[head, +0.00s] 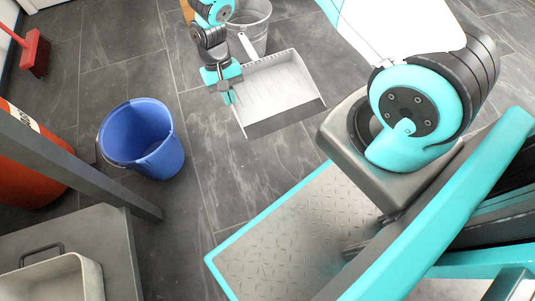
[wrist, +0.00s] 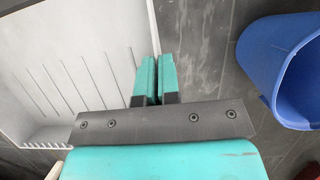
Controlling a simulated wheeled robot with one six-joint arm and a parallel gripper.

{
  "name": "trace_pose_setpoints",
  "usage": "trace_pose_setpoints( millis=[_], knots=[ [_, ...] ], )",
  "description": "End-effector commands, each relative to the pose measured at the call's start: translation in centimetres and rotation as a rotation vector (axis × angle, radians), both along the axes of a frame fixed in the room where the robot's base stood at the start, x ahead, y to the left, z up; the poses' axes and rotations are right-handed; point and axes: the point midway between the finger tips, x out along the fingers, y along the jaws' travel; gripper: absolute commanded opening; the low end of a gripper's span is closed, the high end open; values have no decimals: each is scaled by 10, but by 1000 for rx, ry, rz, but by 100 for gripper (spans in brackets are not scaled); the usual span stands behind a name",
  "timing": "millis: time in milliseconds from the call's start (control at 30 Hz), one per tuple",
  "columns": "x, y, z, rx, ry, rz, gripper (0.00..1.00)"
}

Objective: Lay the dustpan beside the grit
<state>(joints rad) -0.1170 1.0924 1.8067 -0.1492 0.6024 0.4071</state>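The light grey dustpan (head: 275,84) is in the upper middle of the head view, open side facing down-right and its handle (head: 248,46) pointing up-left. In the wrist view its ribbed pan (wrist: 75,65) fills the left side. My gripper (head: 230,97) is at the pan's left side wall. In the wrist view the two teal fingers (wrist: 157,80) are close together, with the pan's side wall running between them. I cannot tell whether the pan touches the floor. I see no grit that I can make out in either view.
A blue bucket (head: 165,158) stands left of the dustpan; it also shows in the wrist view (wrist: 262,60). A metal pail (head: 262,42) stands behind the handle. A red broom head (head: 36,53) and an orange-red container (head: 28,170) are at left. Bare floor tiles (head: 225,185) lie below the pan.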

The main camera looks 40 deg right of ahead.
Motion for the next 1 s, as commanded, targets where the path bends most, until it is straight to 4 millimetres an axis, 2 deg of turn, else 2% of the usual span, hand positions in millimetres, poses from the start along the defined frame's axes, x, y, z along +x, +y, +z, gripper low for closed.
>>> trace_pose_setpoints(
  millis=[33, 100, 367, 700, 833, 1000],
  knots=[
    [-4, 7, -27, 1, 5, -21, 0],
    [-8, 16, -46, 1, 7, -50, 0],
    [-14, 26, -95, 2, 10, -91, 0],
    [-14, 25, -191, 3, 10, -89, 0],
    [-13, 25, -214, 3, 9, -88, 0],
    [-13, 25, -225, 3, 7, -88, 0]
  ],
)
